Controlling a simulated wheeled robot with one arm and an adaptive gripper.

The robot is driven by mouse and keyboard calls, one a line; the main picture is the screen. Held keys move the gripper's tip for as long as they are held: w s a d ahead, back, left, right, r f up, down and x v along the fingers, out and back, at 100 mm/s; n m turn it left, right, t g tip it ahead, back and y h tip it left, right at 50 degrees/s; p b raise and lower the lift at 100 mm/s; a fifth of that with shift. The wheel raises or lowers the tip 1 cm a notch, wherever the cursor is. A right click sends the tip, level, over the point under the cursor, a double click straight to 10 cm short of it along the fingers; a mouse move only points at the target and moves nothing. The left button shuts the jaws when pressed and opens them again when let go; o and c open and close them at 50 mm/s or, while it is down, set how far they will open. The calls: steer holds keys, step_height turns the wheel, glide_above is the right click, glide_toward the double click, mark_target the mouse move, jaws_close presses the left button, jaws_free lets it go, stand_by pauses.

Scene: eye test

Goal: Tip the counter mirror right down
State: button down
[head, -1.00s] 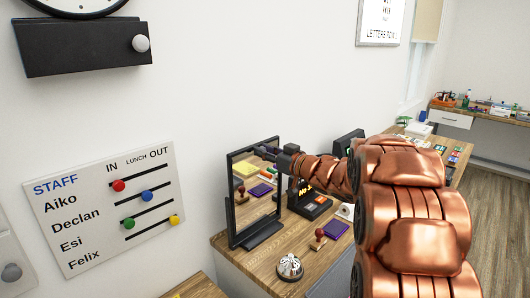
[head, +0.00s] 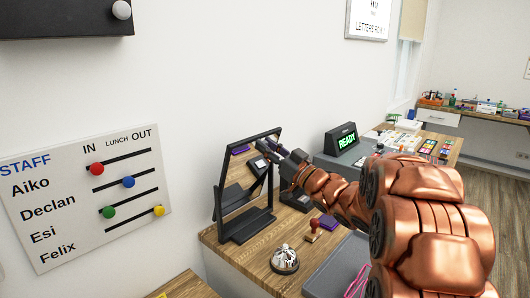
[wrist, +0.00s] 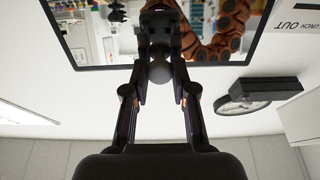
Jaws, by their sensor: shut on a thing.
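The counter mirror (head: 236,174) has a black frame on a dark stand (head: 247,226) at the near left end of the counter. It is tilted, its top leaning forward, and its glass reflects items on the counter. My gripper (head: 270,149) is at the mirror's upper right part and hides some of the glass. In the wrist view the fingers (wrist: 160,66) close around a dark round knob (wrist: 160,72) at the mirror's frame (wrist: 100,67). The exact contact is dark and hard to see.
A bell (head: 285,260), a stamp (head: 313,231) and a grey tray (head: 338,266) stand on the wooden counter (head: 232,254) in front of the mirror. A staff board (head: 90,195) hangs on the wall to the left.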

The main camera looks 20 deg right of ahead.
steer(key=shift+s, duration=0.1)
steer(key=c, duration=1)
jaws_free()
steer(key=shift+o, duration=0.2)
steer(key=v, duration=1.2)
steer(key=shift+f, duration=0.2)
